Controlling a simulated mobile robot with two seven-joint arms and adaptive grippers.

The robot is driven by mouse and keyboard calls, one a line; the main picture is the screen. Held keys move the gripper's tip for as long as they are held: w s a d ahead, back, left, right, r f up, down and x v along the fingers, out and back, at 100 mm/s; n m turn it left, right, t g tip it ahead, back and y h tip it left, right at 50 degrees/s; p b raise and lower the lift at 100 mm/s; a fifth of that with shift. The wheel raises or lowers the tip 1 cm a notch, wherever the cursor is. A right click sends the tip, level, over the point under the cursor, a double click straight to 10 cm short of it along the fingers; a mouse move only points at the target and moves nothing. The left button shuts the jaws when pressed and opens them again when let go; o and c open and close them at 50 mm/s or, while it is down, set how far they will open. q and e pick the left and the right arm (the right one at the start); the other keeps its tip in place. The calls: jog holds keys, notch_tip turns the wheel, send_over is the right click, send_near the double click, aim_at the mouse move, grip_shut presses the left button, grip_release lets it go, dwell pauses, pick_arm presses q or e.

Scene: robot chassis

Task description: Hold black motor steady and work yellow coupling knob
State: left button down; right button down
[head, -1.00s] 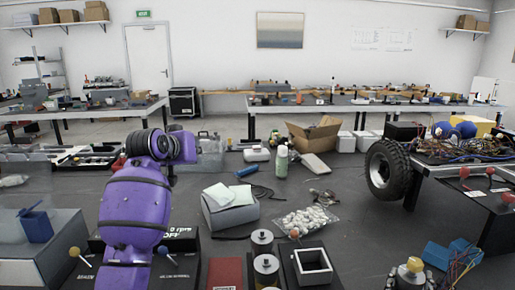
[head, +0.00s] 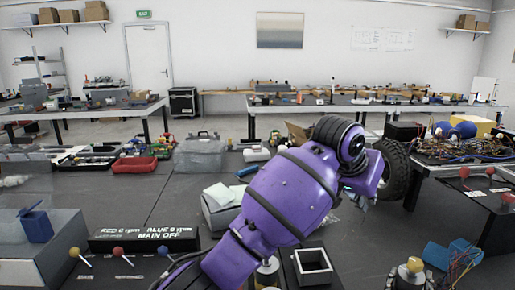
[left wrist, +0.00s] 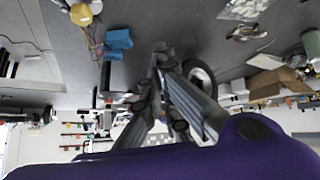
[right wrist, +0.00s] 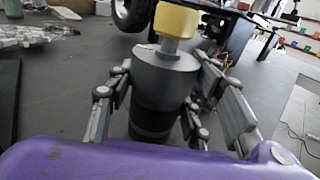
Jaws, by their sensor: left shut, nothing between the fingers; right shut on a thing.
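The black motor (right wrist: 155,110) stands upright in the right wrist view, with a grey upper body. The yellow coupling knob (right wrist: 176,19) sits on a short shaft above it. My right gripper (right wrist: 163,92) is shut on the motor, with fingers on both sides. In the head view the knob (head: 414,265) shows at the bottom right. My left gripper (left wrist: 160,52) is shut and empty, in the air; in the head view its purple wrist mostly hides it. In the left wrist view the knob (left wrist: 81,14) is at the upper left, apart from the fingertips.
A blue box (head: 440,255) lies right of the motor. A wheel (head: 393,172) and a wiring-covered chassis (head: 465,150) are behind. Dark tabletop between the frame and motor is clear.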

aim_at(408, 264)
pick_arm(q)
jog(key=s+d+f+m+g+y, duration=0.2)
jog(key=s+d+f, duration=0.2)
jog(key=s+d, duration=0.5)
jog(key=shift+m, duration=0.3)
jog(key=f, duration=0.2)
jog(key=s+a+f, duration=0.1)
jog(key=f, duration=0.2)
jog(key=s+f, duration=0.1)
jog(key=f, duration=0.1)
jog(key=shift+a+f, duration=0.2)
jog(key=shift+a, duration=0.2)
jog(key=shift+f, duration=0.1)
jog(key=shift+w+d, duration=0.25)
jog(key=shift+d, duration=0.1)
jog(key=shift+w+a, duration=0.2)
jog(key=shift+w, duration=0.1)
jog(key=shift+s+a, duration=0.1)
jog(key=shift+a, duration=0.05)
jog(key=shift+s+a, duration=0.15)
notch_tip(408, 264, up, 6)
dwell(0.7)
